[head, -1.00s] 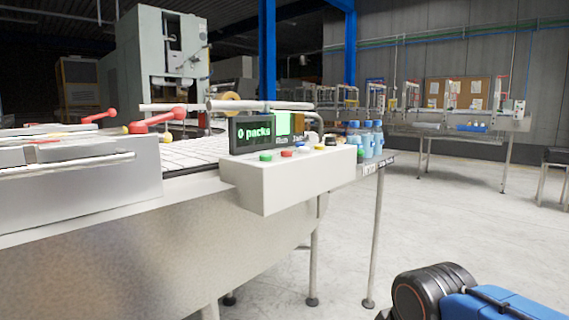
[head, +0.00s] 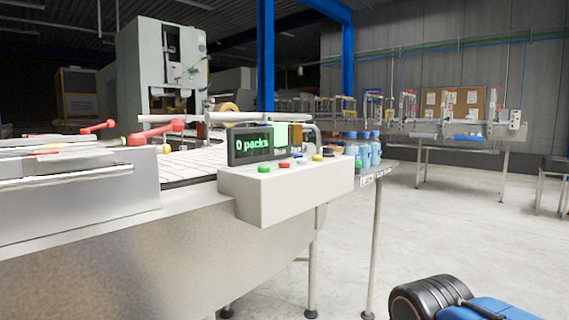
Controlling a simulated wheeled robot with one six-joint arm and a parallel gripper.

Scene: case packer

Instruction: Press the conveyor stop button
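A white control box (head: 285,197) sits at the front corner of the conveyor machine. On its top is a row of buttons: a green button (head: 264,169), a red button (head: 284,165), a small blue one, a yellow one (head: 317,158) and a dark one. Their labels are not readable. A dark display (head: 250,149) behind them reads "0 packs" beside a bright green panel. My arm shows as a black and blue part at the bottom right. My gripper is not in view.
The conveyor (head: 190,165) has red-handled levers (head: 155,132) at left. Blue-capped bottles (head: 365,150) stand just behind the box. Table legs rise below it. The floor (head: 440,235) to the right is open. A bench (head: 450,130) stands at the back right.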

